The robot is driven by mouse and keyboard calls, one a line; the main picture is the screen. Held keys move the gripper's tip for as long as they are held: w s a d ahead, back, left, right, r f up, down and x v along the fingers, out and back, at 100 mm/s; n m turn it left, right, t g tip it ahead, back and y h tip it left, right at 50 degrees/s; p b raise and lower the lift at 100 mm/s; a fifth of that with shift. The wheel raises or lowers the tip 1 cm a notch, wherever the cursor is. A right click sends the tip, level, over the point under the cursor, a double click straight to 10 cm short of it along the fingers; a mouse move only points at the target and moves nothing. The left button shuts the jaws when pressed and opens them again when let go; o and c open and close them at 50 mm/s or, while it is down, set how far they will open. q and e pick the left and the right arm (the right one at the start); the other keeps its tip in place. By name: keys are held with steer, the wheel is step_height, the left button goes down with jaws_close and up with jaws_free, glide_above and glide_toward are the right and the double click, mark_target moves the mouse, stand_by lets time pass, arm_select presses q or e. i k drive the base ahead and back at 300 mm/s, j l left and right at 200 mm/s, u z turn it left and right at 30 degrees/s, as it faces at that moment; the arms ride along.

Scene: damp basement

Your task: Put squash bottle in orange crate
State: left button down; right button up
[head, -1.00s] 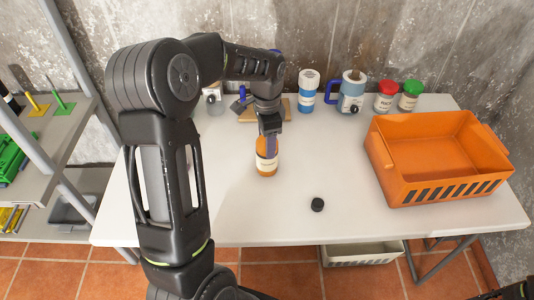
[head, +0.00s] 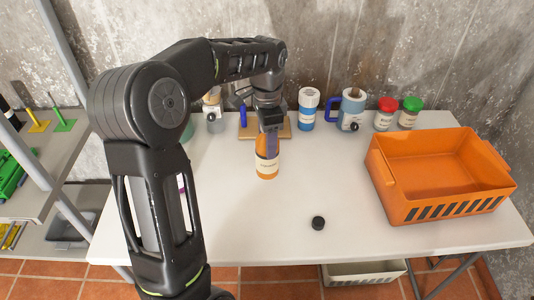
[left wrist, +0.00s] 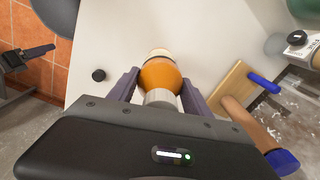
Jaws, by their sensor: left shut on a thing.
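The squash bottle (head: 267,166) is orange with a pale label and stands upright near the middle of the white table. My left gripper (head: 269,128) comes down from above and is shut on its upper part. In the left wrist view the bottle (left wrist: 160,76) sits between the two fingers (left wrist: 158,92). Its base seems slightly above the tabletop, but the gap is hard to judge. The orange crate (head: 440,199) stands at the table's right end, open and empty. A dark gripper-like part, seemingly my right gripper (left wrist: 30,57), shows at the left of the left wrist view.
A black cap (head: 318,223) lies on the table between bottle and crate.

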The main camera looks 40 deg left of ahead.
mark_target(408, 188)
steer(key=k, duration=1)
steer(key=i+l+z, duration=0.3)
steer(key=i+l, duration=0.2)
steer(key=i+l+z, duration=0.3)
steer(key=i, duration=0.4)
steer(key=l, duration=0.1)
